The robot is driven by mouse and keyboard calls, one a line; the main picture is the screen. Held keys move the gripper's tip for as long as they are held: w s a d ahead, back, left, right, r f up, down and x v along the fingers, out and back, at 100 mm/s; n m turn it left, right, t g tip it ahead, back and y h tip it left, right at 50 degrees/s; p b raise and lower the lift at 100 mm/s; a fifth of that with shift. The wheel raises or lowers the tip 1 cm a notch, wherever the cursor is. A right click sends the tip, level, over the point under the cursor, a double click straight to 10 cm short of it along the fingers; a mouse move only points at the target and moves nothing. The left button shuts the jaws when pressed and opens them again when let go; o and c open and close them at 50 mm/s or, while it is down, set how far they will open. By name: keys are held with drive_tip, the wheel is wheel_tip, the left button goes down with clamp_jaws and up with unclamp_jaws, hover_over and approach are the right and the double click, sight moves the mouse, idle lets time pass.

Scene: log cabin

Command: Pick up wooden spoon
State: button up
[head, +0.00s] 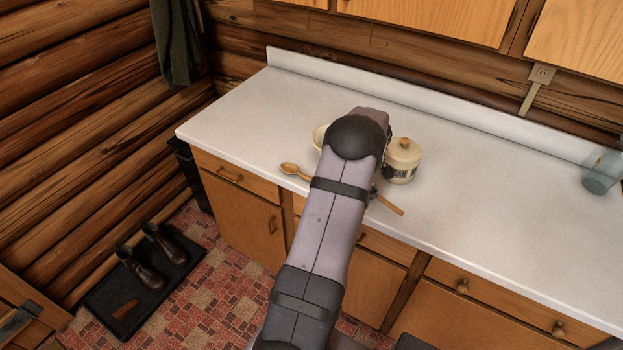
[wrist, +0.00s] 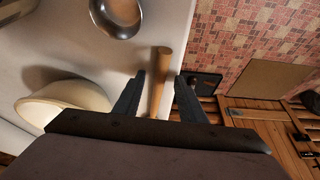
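My gripper (wrist: 160,75) is open, with a gap on each side of the handle. I cannot tell how far the fingertips are above the counter.
A cream bowl (wrist: 65,100) stands close beside the left finger. A metal utensil (wrist: 116,15) lies just beyond the handle's end. A lidded jar (head: 402,160) stands right of my arm. A glass jar (head: 603,172) is far right. The counter (head: 500,205) between them is clear.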

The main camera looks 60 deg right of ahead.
drive_tip(key=shift+c, duration=0.2)
clamp_jaws()
drive_tip(key=shift+r, duration=0.1)
